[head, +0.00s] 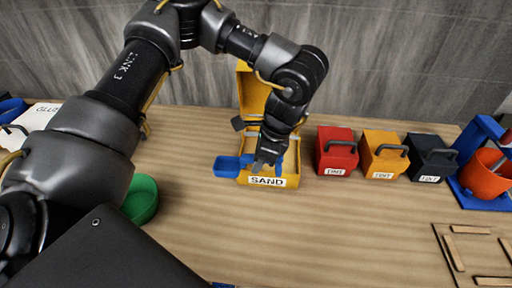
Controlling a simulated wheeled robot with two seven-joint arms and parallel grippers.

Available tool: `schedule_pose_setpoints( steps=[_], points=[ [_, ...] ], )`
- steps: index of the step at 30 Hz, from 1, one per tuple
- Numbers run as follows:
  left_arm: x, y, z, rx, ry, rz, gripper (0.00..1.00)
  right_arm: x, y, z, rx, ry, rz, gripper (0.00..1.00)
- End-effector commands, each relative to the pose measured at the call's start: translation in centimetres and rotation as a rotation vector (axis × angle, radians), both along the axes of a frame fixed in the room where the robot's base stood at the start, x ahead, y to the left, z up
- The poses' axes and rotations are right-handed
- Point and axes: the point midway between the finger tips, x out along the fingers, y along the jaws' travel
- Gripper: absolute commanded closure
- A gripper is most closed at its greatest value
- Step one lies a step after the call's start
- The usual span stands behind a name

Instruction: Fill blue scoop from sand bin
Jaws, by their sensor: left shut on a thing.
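The yellow sand bin (293,180) stands at the middle of the table with its lid raised at the back and a SAND label on its front. The blue scoop (228,167) shows at the bin's front left, over its edge. My left gripper (268,160) points down above the bin's front and is shut on the blue scoop. The gripper and wrist hide most of the bin's inside, so I cannot tell whether sand is in the scoop. My right gripper is not in view.
Red (337,150), yellow (384,154) and black (430,157) handled boxes stand right of the bin. An orange bucket (487,175) sits in a blue stand (468,186). A wooden-strip frame (460,250) lies front right. A green bowl (141,199) is partly behind my arm.

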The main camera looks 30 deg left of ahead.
Motion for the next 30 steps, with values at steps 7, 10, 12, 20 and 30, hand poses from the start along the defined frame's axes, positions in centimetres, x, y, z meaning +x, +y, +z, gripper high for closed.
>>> schedule_pose_setpoints(
  steps=[7,10,12,20,30],
  points=[
    [0.8,1.5,0.1,-0.068,0.003,-0.809,1.0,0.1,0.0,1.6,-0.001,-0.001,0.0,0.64],
    [1.2,1.8,0.1,-0.088,0.012,-1.055,1.0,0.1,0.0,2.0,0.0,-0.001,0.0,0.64],
    [1.3,1.9,0.2,-0.099,0.021,-1.195,1.0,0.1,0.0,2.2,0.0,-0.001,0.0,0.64],
    [1.8,2.2,0.4,-0.119,0.046,-1.492,1.0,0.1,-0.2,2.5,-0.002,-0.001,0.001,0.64],
    [1.9,2.2,0.0,-0.136,0.06,-1.534,1.0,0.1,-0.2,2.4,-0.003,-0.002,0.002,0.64]
  ],
)
